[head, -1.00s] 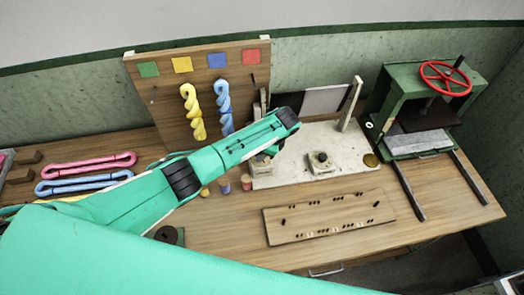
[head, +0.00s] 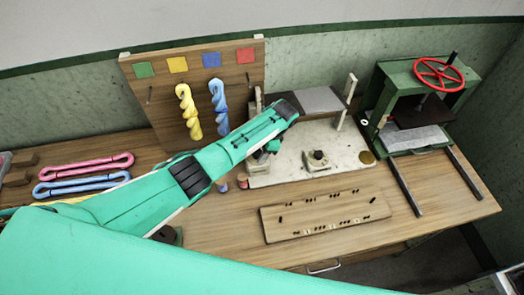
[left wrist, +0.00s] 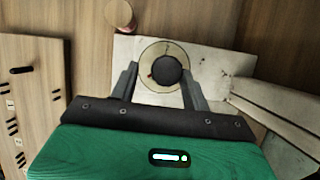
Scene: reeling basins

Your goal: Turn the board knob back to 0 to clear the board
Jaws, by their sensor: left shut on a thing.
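A pale slab (head: 340,147) on the bench carries two knobs. The board knob (left wrist: 171,70), with a dark round top on a beige disc, is between the fingers of my left gripper (left wrist: 158,72) in the left wrist view. My left gripper (head: 266,151) reaches down to the slab's left part in the head view, shut on this knob; the arm hides most of it. I cannot read the knob's setting. The grey board (head: 308,100) lies tilted above the back of the slab between posts. My right gripper is not in view.
A second knob (head: 318,159) stands on the slab. A low wooden board with holes (head: 325,216) lies in front. A panel with yellow and blue skeins (head: 150,95) stands at the back left. A green press with a red wheel (head: 440,75) is at the right.

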